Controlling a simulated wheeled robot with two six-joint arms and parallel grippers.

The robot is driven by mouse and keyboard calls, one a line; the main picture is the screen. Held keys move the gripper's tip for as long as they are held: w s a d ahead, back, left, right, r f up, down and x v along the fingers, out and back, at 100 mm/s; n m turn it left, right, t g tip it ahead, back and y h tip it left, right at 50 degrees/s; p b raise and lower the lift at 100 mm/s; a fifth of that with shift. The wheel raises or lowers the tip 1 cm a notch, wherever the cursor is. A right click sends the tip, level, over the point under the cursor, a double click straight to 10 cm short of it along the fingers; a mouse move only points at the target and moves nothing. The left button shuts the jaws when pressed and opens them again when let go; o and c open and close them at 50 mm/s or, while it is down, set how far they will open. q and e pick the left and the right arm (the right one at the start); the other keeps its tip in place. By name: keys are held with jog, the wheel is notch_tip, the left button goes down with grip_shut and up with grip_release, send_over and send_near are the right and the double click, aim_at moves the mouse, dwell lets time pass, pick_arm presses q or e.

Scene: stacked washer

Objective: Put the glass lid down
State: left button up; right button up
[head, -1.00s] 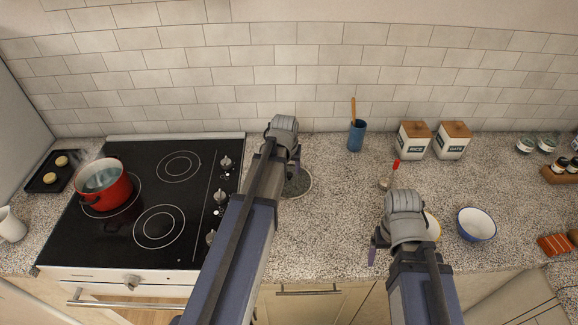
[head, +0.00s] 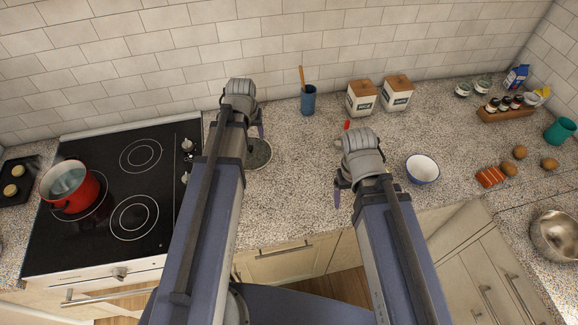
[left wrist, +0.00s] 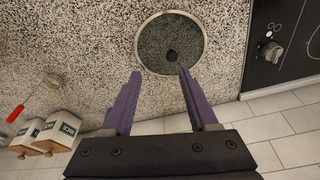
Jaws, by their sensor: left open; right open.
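The glass lid (head: 258,154) lies flat on the speckled counter, just right of the stove. It is round and dark, with a light rim and a dark knob, and my left arm partly covers it in the head view. It shows whole in the left wrist view (left wrist: 185,48). My left gripper (head: 256,130) is open and empty; its purple fingers (left wrist: 155,78) are apart from the lid, with the lid beyond their tips. My right gripper (head: 338,188) is open and empty over the counter's front part, left of a white-and-blue bowl.
A red pot (head: 70,188) stands on the black stove (head: 105,190). A blue utensil cup (head: 308,100) and two canisters (head: 361,98) stand near the wall. The white-and-blue bowl (head: 422,169) is at the right. The counter between lid and bowl is mostly clear.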

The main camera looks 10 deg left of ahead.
pick_arm(q)
jog(key=s+d+m+g, duration=0.1)
jog(key=s+d+m, duration=0.2)
jog(key=s+d, duration=0.5)
jog(key=s+d+m+g, duration=0.2)
jog(key=s+d, duration=0.5)
jog(key=d, duration=0.6)
jog(key=shift+s+f+m+y, duration=0.3)
jog(key=shift+s+m, duration=0.1)
jog(key=shift+m, duration=0.2)
